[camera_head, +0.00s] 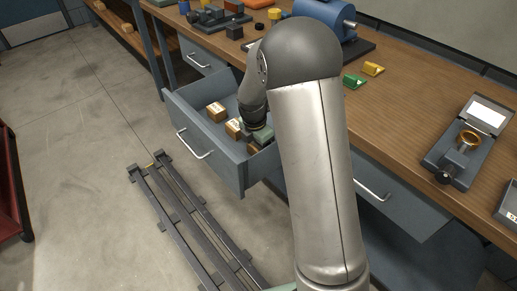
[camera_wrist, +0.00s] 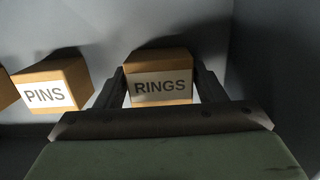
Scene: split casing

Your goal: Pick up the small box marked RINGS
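The RINGS box (camera_wrist: 162,88) is a small brown box with a pale label on its front. In the wrist view it sits between the two fingers of my gripper (camera_wrist: 160,84), one finger along each side. Slim light gaps show beside the box near the finger bases, so the gripper looks open around it; contact at the fingertips is unclear. In the head view my gripper (camera_head: 261,135) reaches down into the open drawer (camera_head: 207,147), and the box there is mostly hidden beneath it.
The PINS box (camera_wrist: 48,88) stands left of the RINGS box, with part of another box at the picture's left edge. A brown box (camera_head: 216,111) lies farther back in the drawer. Drawer walls surround the gripper closely. The workbench (camera_head: 400,119) stands alongside.

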